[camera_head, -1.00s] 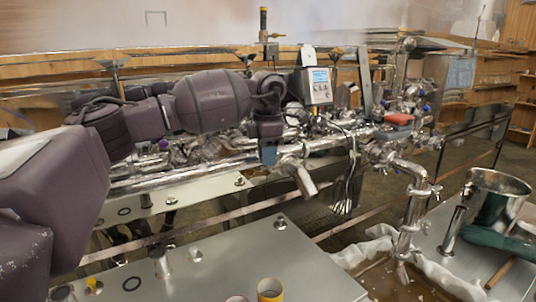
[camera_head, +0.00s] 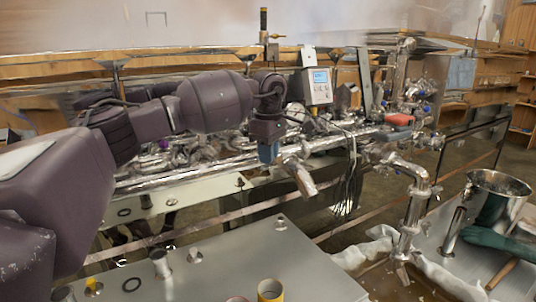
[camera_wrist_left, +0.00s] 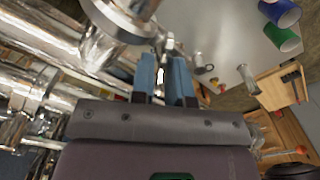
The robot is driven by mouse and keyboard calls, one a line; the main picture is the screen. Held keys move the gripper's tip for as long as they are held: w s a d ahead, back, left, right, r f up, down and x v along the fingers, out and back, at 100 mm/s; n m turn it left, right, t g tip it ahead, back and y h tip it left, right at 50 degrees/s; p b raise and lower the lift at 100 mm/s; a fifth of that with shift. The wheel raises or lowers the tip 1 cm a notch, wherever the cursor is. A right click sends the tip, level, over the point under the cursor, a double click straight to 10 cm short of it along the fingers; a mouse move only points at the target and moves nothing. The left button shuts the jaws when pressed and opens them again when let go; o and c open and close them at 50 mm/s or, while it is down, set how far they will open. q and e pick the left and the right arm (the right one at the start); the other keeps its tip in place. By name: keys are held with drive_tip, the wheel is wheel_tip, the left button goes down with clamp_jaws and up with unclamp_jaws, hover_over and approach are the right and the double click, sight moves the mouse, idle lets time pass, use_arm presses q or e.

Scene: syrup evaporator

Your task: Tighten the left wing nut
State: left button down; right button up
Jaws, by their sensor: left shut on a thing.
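My left gripper (camera_head: 268,152) reaches down from above to the shiny steel pipework, beside a short angled pipe end (camera_head: 301,176). In the left wrist view its two blue fingers (camera_wrist_left: 163,60) are close together, shut on a small bright metal part between them, which I take to be the left wing nut (camera_wrist_left: 162,74). The fingers hide most of it, so its wings and angle cannot be made out. In the head view the wing nut is hidden behind the fingers. A round steel pipe fitting (camera_wrist_left: 120,20) lies just beyond the fingertips. My right gripper is not in view.
A control box with a blue screen (camera_head: 319,87) stands behind the pipes. A vertical pipe with clamps (camera_head: 417,210) stands to the right. A steel pot (camera_head: 495,200) and green gloves (camera_head: 500,243) are at the far right. A yellow cup (camera_head: 270,290) sits on the front metal surface (camera_head: 305,270).

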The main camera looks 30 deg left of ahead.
use_arm(q)
drive_tip(key=shift+m, duration=0.3)
drive_tip(key=c, duration=1.1)
unclamp_jaws()
wheel_tip(320, 180, up, 11)
drive_tip(key=shift+w, duration=0.1)
